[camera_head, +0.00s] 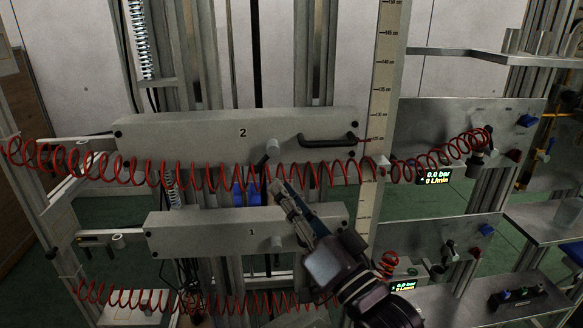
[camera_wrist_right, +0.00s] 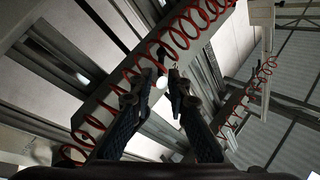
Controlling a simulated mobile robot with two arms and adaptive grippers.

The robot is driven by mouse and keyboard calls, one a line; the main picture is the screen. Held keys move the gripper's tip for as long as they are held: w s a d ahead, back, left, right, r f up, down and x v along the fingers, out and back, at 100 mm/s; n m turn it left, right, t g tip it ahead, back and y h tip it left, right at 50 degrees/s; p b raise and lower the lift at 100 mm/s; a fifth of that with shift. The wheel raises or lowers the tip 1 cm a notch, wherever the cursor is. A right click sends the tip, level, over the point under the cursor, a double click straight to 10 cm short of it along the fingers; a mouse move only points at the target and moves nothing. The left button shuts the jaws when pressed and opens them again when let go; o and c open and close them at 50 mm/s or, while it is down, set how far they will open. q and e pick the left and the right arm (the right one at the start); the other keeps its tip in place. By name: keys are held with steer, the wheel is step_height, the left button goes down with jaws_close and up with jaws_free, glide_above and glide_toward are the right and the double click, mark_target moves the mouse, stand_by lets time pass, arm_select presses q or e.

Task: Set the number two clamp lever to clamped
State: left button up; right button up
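The upper grey beam (camera_head: 200,138) carries a printed 2. The number two clamp lever (camera_head: 262,162) is a dark arm on a pale round hub (camera_head: 273,146) on this beam; it slants down and to the left. My right gripper (camera_head: 279,187) is just below and right of the lever, its fingers pointing up toward it. In the right wrist view the two fingers (camera_wrist_right: 161,78) are apart, with a pale round end (camera_wrist_right: 161,83) showing between them. I cannot tell whether they touch the lever. My left gripper is not in view.
A red coiled hose (camera_head: 120,170) runs across the front of the upper beam, close to my right gripper. A dark handle (camera_head: 327,139) sits right of the lever. The lower beam (camera_head: 200,236), marked 1, has its own pale hub (camera_head: 277,241). A vertical ruler (camera_head: 383,90) stands at right.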

mark_target(262, 165)
steer(key=p+x, duration=0.1)
steer(key=x, duration=0.5)
steer(key=shift+w+a+r+p, duration=0.1)
steer(key=shift+w+a+p, duration=0.1)
steer(key=shift+p, duration=0.1)
steer(key=shift+w+a+r, duration=0.1)
steer(key=shift+w+a, duration=0.1)
steer(key=shift+w, duration=0.05)
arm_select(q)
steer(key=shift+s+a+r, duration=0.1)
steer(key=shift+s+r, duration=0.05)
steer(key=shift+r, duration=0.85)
arm_select(e)
jaws_close()
